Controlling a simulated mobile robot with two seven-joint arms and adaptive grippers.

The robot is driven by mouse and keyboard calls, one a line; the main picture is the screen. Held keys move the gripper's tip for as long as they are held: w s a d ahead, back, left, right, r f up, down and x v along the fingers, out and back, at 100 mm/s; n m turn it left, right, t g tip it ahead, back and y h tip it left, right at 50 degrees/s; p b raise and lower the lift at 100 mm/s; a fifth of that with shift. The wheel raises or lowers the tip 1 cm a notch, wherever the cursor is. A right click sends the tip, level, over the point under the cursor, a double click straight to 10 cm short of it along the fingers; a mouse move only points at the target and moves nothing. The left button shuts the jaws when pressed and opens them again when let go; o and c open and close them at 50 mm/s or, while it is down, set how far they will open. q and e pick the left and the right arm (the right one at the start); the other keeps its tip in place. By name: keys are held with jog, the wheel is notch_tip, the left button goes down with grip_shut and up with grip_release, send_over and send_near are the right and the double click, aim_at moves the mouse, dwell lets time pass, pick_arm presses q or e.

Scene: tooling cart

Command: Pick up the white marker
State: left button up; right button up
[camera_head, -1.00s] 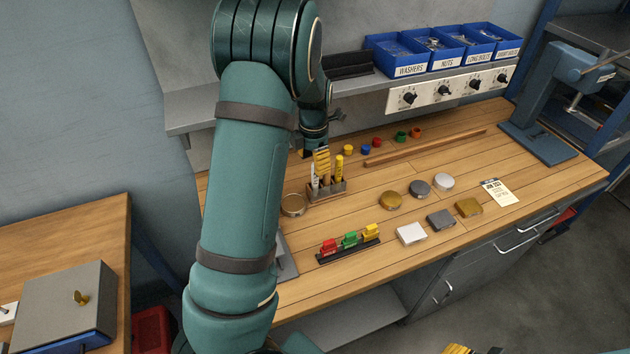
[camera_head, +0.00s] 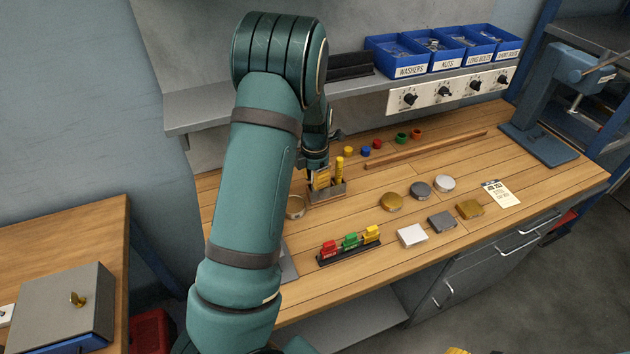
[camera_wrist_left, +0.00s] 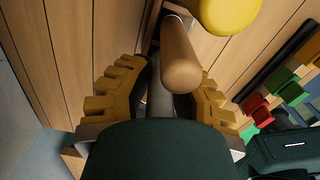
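My left gripper (camera_head: 320,180) points down at the small holder (camera_head: 328,196) on the wooden bench. In the left wrist view its two yellow-padded fingers (camera_wrist_left: 163,100) are apart, one on each side of a narrow grey shape. I cannot tell whether this shape is the white marker. The marker is not clearly visible in the head view, where the gripper covers that part of the holder. A tan wooden cylinder (camera_wrist_left: 182,62) and a yellow round top (camera_wrist_left: 228,12) stand close by the fingers. My right gripper (camera_head: 457,350) barely shows at the bottom edge.
A yellow upright item (camera_head: 339,170) stands in the holder beside the gripper. A round tan dish (camera_head: 295,207) lies left of it. A rack with red, green and yellow pieces (camera_head: 350,245) is in front. Blue bins (camera_head: 397,57) sit on the shelf behind.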

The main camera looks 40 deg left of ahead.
pick_arm(q)
grip_shut()
jog(key=shift+r, duration=0.6)
notch_tip(320, 180, up, 17)
jog(key=p, duration=0.2)
jog(key=shift+p, duration=0.35)
jog(key=shift+f, duration=0.15)
